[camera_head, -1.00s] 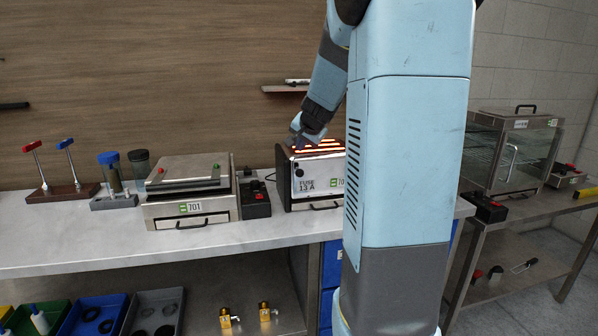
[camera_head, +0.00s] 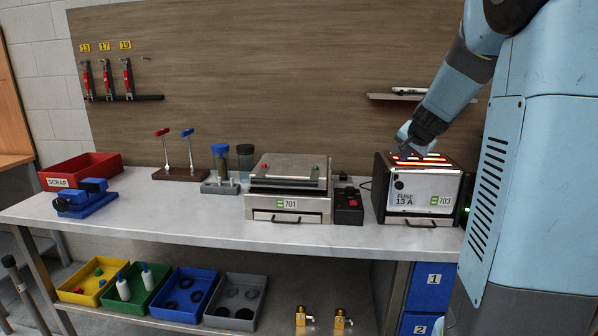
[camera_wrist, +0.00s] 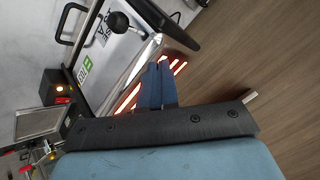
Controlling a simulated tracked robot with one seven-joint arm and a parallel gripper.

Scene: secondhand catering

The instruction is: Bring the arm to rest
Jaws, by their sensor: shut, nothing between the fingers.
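My gripper (camera_head: 405,150) is at the end of my arm, which reaches down from the upper right over the top of a silver toaster marked 703 and FUSE 13 A (camera_head: 421,199). The toaster's top slots glow orange-red. In the wrist view my gripper (camera_wrist: 162,68) has its fingers together with nothing between them, close in front of the glowing slots. The toaster (camera_wrist: 122,45) shows its black knob and handle there. I cannot tell whether the fingertips touch it.
A small shelf (camera_head: 405,97) is behind my arm.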

